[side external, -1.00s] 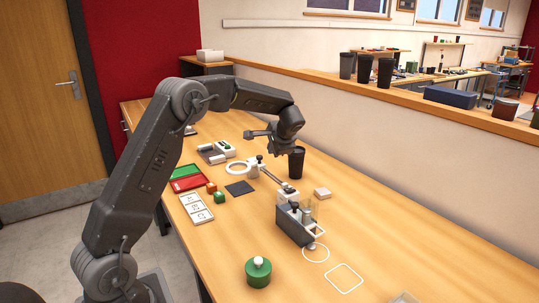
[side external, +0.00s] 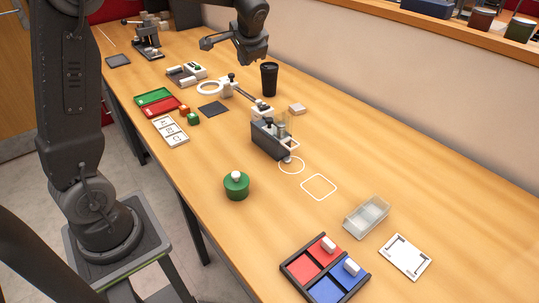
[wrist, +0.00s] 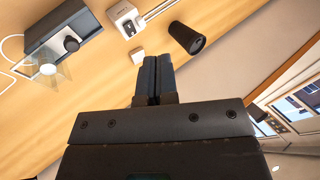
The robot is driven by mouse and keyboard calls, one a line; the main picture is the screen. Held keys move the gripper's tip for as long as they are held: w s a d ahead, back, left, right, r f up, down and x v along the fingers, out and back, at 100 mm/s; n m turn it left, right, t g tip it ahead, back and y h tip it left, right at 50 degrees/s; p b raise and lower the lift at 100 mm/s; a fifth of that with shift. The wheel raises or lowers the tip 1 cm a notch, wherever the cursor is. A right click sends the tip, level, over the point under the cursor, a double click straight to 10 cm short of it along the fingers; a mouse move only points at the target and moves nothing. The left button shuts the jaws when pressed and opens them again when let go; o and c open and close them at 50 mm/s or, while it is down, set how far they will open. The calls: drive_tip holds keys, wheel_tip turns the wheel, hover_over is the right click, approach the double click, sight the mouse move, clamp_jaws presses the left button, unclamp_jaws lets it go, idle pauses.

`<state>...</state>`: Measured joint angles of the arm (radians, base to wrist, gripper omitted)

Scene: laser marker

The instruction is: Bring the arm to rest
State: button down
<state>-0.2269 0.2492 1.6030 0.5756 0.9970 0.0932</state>
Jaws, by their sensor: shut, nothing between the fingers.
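My gripper (side external: 205,44) is raised above the far part of the table, clear of everything on it. In the wrist view its two dark fingers (wrist: 154,80) lie together, shut and empty. A black cup (side external: 269,79) stands upright on the table, to the right of and below my gripper; it also shows in the wrist view (wrist: 187,38). A grey box-shaped device (side external: 268,139) with a clear part on it stands in the middle of the table. A small white block (side external: 297,108) lies near the cup.
A green tray (side external: 154,96) and a red tray (side external: 161,107) lie at the left edge. A green round container (side external: 236,186) stands nearer. A red and blue sorting tray (side external: 299,266) and a clear box (side external: 366,217) are at the near end. The right-hand table strip is largely clear.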

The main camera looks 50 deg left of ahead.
drive_tip(key=s+d+t+h, duration=0.1)
drive_tip(key=s+d+h, duration=0.2)
drive_tip(key=s+d, duration=0.6)
drive_tip(key=s+d+n+t+h, duration=0.1)
drive_tip(key=s+d+t+h, duration=0.1)
drive_tip(key=s+d, duration=0.8)
drive_tip(key=s+h, duration=0.1)
drive_tip(key=s, duration=0.4)
drive_tip(key=shift+s, duration=0.3)
drive_tip(key=shift+d, duration=0.1)
